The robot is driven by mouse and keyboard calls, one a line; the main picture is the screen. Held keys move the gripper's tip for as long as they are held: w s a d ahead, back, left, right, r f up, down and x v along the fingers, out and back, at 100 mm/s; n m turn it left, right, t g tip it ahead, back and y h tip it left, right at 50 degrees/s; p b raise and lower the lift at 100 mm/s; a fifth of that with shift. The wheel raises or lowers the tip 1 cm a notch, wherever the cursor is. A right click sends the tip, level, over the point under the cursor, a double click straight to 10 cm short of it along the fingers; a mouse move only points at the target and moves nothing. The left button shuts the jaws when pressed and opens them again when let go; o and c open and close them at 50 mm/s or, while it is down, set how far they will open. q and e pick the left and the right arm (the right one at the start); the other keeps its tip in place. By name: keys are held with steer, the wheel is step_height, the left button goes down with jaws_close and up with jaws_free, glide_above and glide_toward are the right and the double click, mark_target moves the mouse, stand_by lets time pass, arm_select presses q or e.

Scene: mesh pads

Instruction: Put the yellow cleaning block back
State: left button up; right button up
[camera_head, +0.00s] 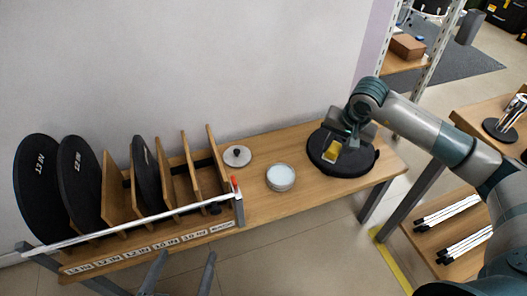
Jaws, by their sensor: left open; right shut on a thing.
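The yellow cleaning block (331,155) is held by my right gripper (333,146), which is shut on it. The block is over the round black mesh pad (354,163) at the right end of the wooden bench (300,203). Whether it touches the pad is hard to tell. My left gripper (181,272) shows at the bottom edge, in front of the bench, with two grey fingers apart and nothing between them.
A shallow dish with white contents (281,177) and a grey lid-like disc (237,156) stand mid-bench. A labelled wooden rack (150,240) with black round pads (38,185) fills the left. A shelf (490,232) stands at right.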

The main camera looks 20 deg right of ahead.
steer(key=shift+a, duration=0.2)
arm_select(q)
steer(key=s+a+f+g+y, duration=0.1)
steer(key=s+a+f+g, duration=0.2)
steer(key=f, duration=0.6)
steer(key=shift+s+f+g+y, duration=0.4)
steer(key=shift+s+g, duration=0.55)
steer(key=shift+g, duration=0.25)
arm_select(e)
steer(key=s+a+r+n+g+y, duration=0.1)
steer(key=a+r+n+y, duration=0.1)
steer(key=a+r+n, duration=0.6)
steer(key=a+r, duration=0.4)
steer(key=a, duration=0.3)
steer(key=shift+s+a, duration=0.25)
steer(key=shift+s, duration=0.1)
arm_select(q)
steer(key=shift+r, duration=0.1)
arm_select(e)
steer(key=shift+r, duration=0.1)
